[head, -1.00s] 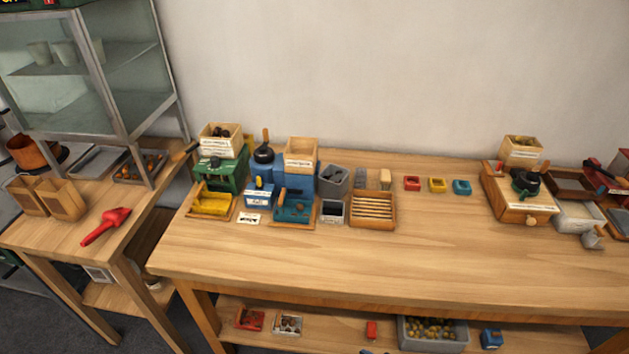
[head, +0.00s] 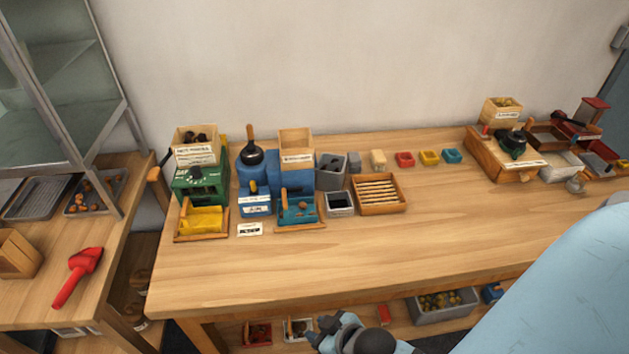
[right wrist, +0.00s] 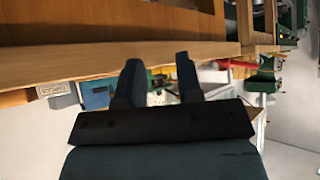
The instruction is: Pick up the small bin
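Several containers could be the small bin, and I cannot tell which one is meant. A small grey square bin (head: 340,203) stands on the table in the head view, left of a slatted wooden tray (head: 380,210). A taller grey bin (head: 332,171) is behind it. My right gripper (head: 332,324) is low at the table's front edge, apart from these bins. In the right wrist view my right gripper (right wrist: 160,75) has its fingers apart with nothing between them. My left gripper is not in view.
The wooden table (head: 300,262) is clear along its front. A lower shelf holds a grey crate (head: 416,312) of chestnuts and small boxes. A side table with a red scoop (head: 78,275) stands left. Dispensers and wooden boxes crowd the back left.

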